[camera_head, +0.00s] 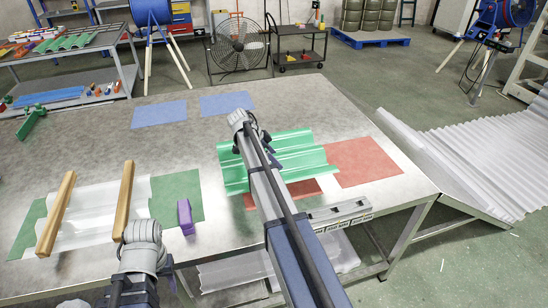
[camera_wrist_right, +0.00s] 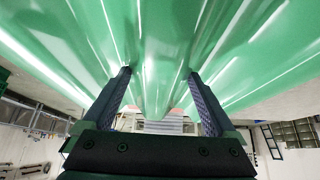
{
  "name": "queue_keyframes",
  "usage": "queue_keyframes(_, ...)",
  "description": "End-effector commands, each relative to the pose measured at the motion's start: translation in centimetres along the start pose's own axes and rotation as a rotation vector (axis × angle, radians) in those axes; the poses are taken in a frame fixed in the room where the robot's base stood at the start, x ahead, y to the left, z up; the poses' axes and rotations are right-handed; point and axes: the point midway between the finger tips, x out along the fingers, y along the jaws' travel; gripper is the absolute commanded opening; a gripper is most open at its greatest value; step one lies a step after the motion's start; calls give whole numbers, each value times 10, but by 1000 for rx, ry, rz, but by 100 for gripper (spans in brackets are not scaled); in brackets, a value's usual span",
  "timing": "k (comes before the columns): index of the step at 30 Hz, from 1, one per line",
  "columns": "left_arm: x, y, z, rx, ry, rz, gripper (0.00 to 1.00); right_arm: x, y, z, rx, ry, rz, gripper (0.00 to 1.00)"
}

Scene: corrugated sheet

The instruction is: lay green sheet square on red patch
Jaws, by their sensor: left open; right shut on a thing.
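The green corrugated sheet (camera_head: 300,150) is over the left part of the red patch (camera_head: 365,162) in the head view. Red shows to its right and along its near edge, so the two do not line up. My right gripper (camera_head: 267,138) is shut on the sheet, which also fills the top of the right wrist view (camera_wrist_right: 150,50). My right arm hides part of the sheet and patch. Whether the sheet touches the table is unclear. My left gripper (camera_head: 142,232) is open and empty at the near left, apart from the sheet; its fingertips are not clear.
A clear sheet (camera_head: 85,215) with two wooden bars (camera_head: 125,200) lies over a dark green patch (camera_head: 178,195) at left. A purple block (camera_head: 186,217) stands near my left gripper. Two blue patches (camera_head: 160,114) are bare at the back. A metal level-like bar (camera_head: 340,214) lies at the front edge.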

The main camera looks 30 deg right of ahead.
Motion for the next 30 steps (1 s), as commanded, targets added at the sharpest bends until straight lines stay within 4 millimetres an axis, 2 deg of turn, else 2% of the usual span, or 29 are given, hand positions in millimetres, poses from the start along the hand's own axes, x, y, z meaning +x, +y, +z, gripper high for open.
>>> queue_keyframes(3,12,1,-1,0,0,0,50,10,0,6,0,0,0,3)
queue_keyframes(30,70,7,-4,0,0,0,50,60,0,38,0,0,0,3)
